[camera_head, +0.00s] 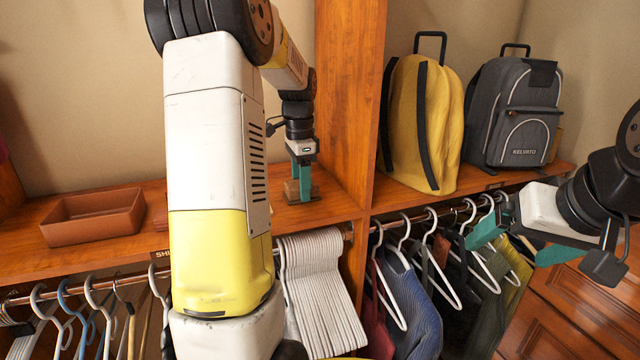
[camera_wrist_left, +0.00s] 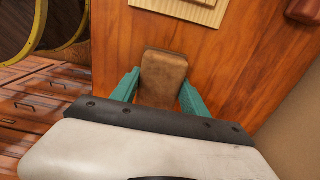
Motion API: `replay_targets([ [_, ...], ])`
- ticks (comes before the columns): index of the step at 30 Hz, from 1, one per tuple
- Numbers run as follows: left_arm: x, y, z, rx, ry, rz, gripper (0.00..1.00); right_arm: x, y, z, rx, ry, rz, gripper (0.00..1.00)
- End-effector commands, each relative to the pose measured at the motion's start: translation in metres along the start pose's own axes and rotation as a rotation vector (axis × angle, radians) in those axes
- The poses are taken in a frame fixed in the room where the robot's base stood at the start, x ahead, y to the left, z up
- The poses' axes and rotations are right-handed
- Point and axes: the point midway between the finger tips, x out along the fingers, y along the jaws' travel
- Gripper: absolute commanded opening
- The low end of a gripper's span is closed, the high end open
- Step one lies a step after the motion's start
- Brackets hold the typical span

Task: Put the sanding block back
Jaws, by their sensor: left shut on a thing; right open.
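The sanding block is a small brown block (camera_head: 291,191) at the right end of the left shelf section, close to the upright wooden divider. My left gripper (camera_head: 302,184) points down with its teal fingers shut on it. In the left wrist view the block (camera_wrist_left: 163,75) sits between the two fingers of the left gripper (camera_wrist_left: 159,92), with wood shelf beyond it. I cannot tell whether the block touches the shelf. My right gripper (camera_head: 508,250) is open and empty in front of the hanging clothes at the right.
The wooden shelf (camera_head: 330,212) holds a reddish-brown tray (camera_head: 92,217) at left. Beyond the divider (camera_head: 349,90) stand a yellow backpack (camera_head: 424,120) and a grey backpack (camera_head: 515,115). Hangers and clothes (camera_head: 412,300) hang below. A pale flat item (camera_wrist_left: 188,8) lies on the wood.

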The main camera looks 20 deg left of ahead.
Motion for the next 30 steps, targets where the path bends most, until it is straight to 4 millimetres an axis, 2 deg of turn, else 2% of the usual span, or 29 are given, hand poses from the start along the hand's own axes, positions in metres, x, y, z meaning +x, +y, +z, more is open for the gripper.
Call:
replay_targets([
  [8, 0.002, 0.000, 0.000, 0.000, 0.000, -0.001, 0.14, 0.000, 0.000, 0.000, 0.000, 0.000, 0.000, 0.90],
  [9, 0.002, 0.000, 0.000, 0.000, 0.001, -0.001, 0.56, 0.000, 0.000, 0.000, 0.000, 0.000, 0.000, 0.90],
  [12, 0.002, 0.000, 0.000, 0.000, 0.001, -0.001, 0.74, 0.000, 0.000, 0.000, 0.000, 0.000, 0.000, 0.90],
  [23, -0.001, 0.000, 0.000, 0.000, 0.001, -0.002, 0.74, 0.000, 0.000, 0.000, 0.000, 0.000, 0.000, 0.90],
  [26, -0.011, -0.001, 0.000, 0.000, 0.002, -0.004, 0.74, 0.000, 0.000, 0.000, 0.000, 0.000, 0.000, 0.90],
  [30, -0.039, -0.001, 0.000, -0.001, 0.003, -0.006, 0.74, 0.000, 0.000, 0.000, 0.000, 0.000, 0.000, 0.90],
])
